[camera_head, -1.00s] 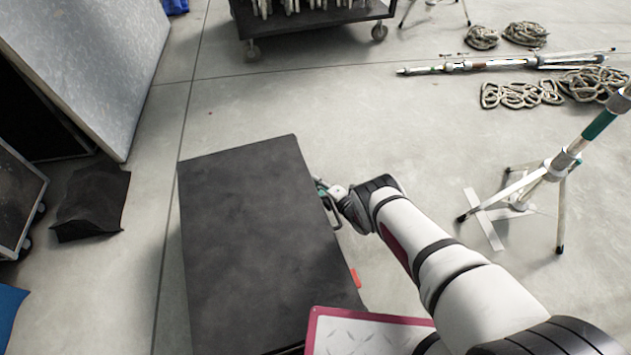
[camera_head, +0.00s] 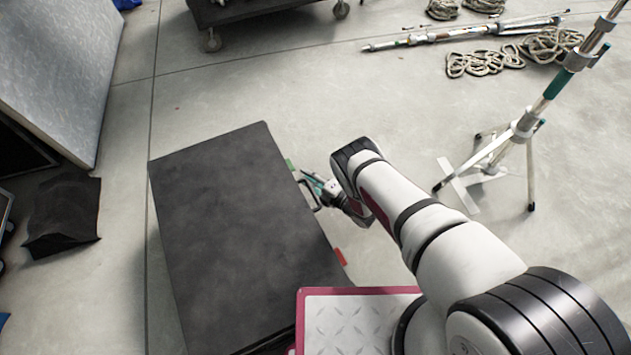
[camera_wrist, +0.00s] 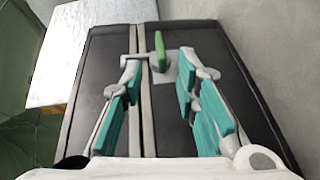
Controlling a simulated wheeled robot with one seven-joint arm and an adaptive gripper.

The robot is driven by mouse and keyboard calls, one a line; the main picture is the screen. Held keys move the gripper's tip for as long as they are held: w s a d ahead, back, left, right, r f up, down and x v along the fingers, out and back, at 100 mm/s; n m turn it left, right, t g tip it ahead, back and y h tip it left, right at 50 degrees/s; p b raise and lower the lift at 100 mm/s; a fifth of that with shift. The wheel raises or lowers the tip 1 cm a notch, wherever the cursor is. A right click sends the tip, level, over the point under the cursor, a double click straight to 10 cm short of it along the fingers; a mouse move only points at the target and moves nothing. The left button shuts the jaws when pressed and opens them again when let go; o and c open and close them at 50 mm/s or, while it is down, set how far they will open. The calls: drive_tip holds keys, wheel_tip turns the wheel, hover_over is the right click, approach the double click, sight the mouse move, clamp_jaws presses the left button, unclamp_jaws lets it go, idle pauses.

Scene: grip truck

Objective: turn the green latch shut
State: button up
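The green latch (camera_wrist: 160,48) sits on a grey metal plate on the side of a black case (camera_head: 230,220). In the wrist view its green lever points up the picture, roughly along the case's seam and just right of it. In the head view the latch (camera_head: 290,165) is a small green patch at the case's right edge. My gripper (camera_head: 308,180) is beside that edge. In the wrist view my gripper (camera_wrist: 160,70) is open and empty, with one teal-padded finger on each side of the latch's line. The lever appears beyond the fingertips; contact is not visible.
A red latch (camera_head: 340,257) is lower on the same case side. A pink-edged metal plate (camera_head: 350,325) lies in front. A tripod stand (camera_head: 520,130) is to the right. Ropes (camera_head: 480,63) and a pole (camera_head: 440,37) lie behind.

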drive_tip(key=shift+v, duration=1.8)
